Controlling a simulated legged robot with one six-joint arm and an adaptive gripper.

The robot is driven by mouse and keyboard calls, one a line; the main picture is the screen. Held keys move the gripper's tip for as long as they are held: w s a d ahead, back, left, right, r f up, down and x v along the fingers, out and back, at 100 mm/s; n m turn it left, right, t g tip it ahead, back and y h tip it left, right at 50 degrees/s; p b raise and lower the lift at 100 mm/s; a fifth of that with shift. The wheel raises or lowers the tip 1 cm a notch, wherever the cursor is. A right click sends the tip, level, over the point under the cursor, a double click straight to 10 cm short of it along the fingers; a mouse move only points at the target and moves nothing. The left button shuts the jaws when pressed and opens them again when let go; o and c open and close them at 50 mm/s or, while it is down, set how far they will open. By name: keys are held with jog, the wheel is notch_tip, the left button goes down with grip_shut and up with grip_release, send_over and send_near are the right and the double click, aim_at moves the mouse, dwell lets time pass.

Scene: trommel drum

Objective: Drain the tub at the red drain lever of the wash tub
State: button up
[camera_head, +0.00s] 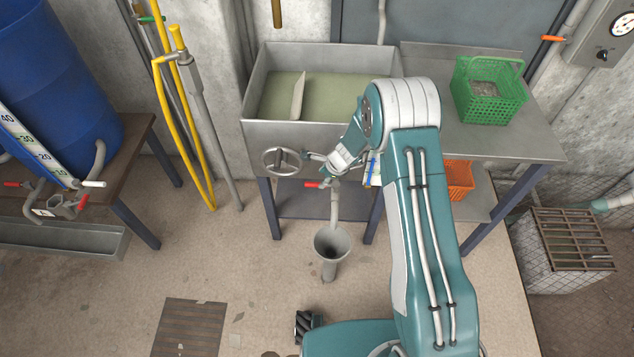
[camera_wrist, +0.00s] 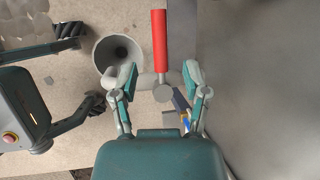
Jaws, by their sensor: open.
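The grey metal wash tub (camera_head: 322,137) holds murky greenish water, with a pale board standing in it. The red drain lever (camera_head: 313,184) is below the tub's front, pointing left from the grey drain pipe (camera_head: 334,208). In the wrist view the red lever (camera_wrist: 160,40) points up from its grey valve body. My gripper (camera_head: 316,163) is in front of the tub, close to the lever. In the wrist view my gripper (camera_wrist: 158,78) is open and empty. The valve end appears between its fingertips, and the red handle extends beyond them. Contact cannot be told.
A handwheel (camera_head: 284,161) sits left of my gripper on the tub front. A grey funnel (camera_head: 331,245) stands under the drain pipe. A green basket (camera_head: 488,92) is on the side table and an orange crate (camera_head: 460,180) on the lower shelf. Open floor lies at left front.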

aim_at(316, 183)
jog(key=x, duration=0.5)
grip_shut()
